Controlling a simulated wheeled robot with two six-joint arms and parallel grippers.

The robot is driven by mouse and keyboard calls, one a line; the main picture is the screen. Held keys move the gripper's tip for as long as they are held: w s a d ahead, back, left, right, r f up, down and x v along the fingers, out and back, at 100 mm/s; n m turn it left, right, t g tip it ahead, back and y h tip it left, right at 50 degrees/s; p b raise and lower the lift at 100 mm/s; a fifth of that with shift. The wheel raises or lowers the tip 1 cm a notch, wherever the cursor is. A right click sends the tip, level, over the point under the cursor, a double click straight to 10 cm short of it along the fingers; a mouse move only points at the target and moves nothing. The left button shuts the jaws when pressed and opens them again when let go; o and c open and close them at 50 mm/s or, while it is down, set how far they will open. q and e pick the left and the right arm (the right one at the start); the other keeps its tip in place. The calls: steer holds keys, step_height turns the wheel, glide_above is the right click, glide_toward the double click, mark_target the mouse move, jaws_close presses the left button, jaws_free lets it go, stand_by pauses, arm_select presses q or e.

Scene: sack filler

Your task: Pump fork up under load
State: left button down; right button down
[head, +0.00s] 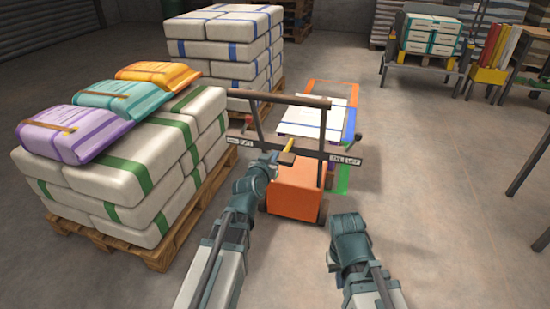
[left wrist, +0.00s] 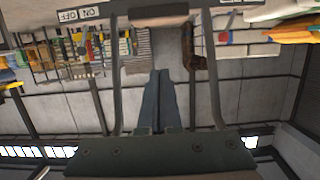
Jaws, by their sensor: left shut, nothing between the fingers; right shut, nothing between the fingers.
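The orange lift truck (head: 296,192) stands in the middle of the head view. Its dark handle frame (head: 262,125) has a brown top bar (head: 290,99) and a crossbar with white labels and a yellow-tipped lever (head: 288,147). A pale, blue-striped load (head: 312,118) lies beyond the frame, over the fork area; the fork is hidden. My left gripper (head: 277,160) is shut and empty, close to the lever; contact cannot be told. Its closed fingers (left wrist: 160,98) show in the left wrist view, between the frame's bars. My right gripper (head: 346,228) is shut and empty, right of the truck, apart from it.
A pallet of green-striped sacks (head: 120,170), topped by purple, teal and orange sacks, stands close on the left. A blue-striped stack (head: 222,50) stands behind. Tables stand at the right; the floor between is clear.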

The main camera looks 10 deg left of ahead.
arm_select(q)
steer(key=b, duration=0.2)
glide_above(281, 161)
steer(key=w, duration=0.1)
step_height(281, 161, down, 2)
steer(key=shift+w+a+f, duration=0.1)
steer(key=shift+f, duration=0.15)
steer(key=f+b, duration=0.1)
steer(key=s+f+b, duration=0.1)
steer(key=b, duration=0.1)
steer(key=shift+f, duration=0.3)
steer(key=shift+f+b, duration=0.5)
steer(key=shift+f, duration=0.05)
